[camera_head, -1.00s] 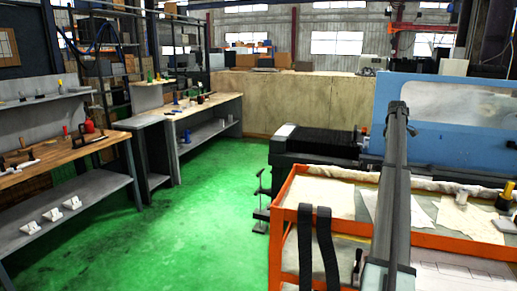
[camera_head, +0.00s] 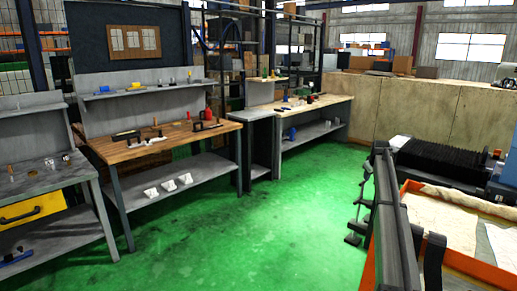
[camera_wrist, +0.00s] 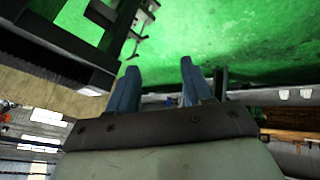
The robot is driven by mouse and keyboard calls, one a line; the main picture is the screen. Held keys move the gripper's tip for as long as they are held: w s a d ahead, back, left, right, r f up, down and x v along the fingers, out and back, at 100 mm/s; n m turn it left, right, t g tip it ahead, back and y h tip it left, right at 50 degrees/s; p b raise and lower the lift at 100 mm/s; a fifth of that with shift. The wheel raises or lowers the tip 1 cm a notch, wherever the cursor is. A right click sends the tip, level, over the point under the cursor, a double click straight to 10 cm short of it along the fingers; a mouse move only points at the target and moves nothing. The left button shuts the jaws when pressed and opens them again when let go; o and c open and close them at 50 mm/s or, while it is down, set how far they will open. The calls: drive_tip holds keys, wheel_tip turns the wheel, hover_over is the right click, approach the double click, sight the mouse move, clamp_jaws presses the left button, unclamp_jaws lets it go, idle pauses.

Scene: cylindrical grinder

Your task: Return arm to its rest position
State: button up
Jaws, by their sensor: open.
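My gripper (camera_wrist: 158,66) shows in the wrist view with two blue fingers standing apart. It is open, with nothing between the fingertips. Beyond the fingers the wrist view shows the green floor (camera_wrist: 215,35). I cannot make out the gripper's fingers in the head view.
A wood-topped workbench (camera_head: 160,146) with tools stands at the left, beside a grey bench with a yellow drawer (camera_head: 32,209). Another bench (camera_head: 315,103) stands farther back. A machine with black bellows (camera_head: 440,156) is at the right. The green floor (camera_head: 290,215) between is clear.

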drive_tip(key=s+a+f+g+y, duration=0.1)
drive_tip(key=s+a+f, duration=0.2)
drive_tip(key=a+f, duration=0.6)
drive_tip(key=s+a+f, duration=0.3)
drive_tip(key=a+f, duration=0.4)
drive_tip(key=f, duration=0.3)
drive_tip(key=s+a+f+g, duration=0.1)
drive_tip(key=s+a+f, duration=0.2)
drive_tip(key=s+f, duration=0.45)
drive_tip(key=s+a+f+m+g+y, duration=0.15)
drive_tip(key=s+a+f, duration=0.25)
drive_tip(key=s+f, duration=0.4)
drive_tip(key=s+a+f+g, duration=0.25)
drive_tip(key=s+f, duration=0.35)
drive_tip(key=f, duration=0.3)
drive_tip(key=s+a+f+g, duration=0.1)
drive_tip(key=s+a+f, duration=0.25)
drive_tip(key=s, duration=0.35)
drive_tip(key=s+a+f, duration=0.2)
drive_tip(key=s+f, duration=0.3)
drive_tip(key=s, duration=0.2)
drive_tip(key=s+a+f+g, duration=0.1)
drive_tip(key=s+a+g, duration=0.1)
drive_tip(key=s, duration=1.1)
drive_tip(key=s+a+f+m+g, duration=0.1)
drive_tip(key=s+a+f+g, duration=0.1)
drive_tip(key=s, duration=1.1)
drive_tip(key=s+a+f+g, duration=0.2)
drive_tip(key=s, duration=1.1)
drive_tip(key=shift+a+f, duration=0.25)
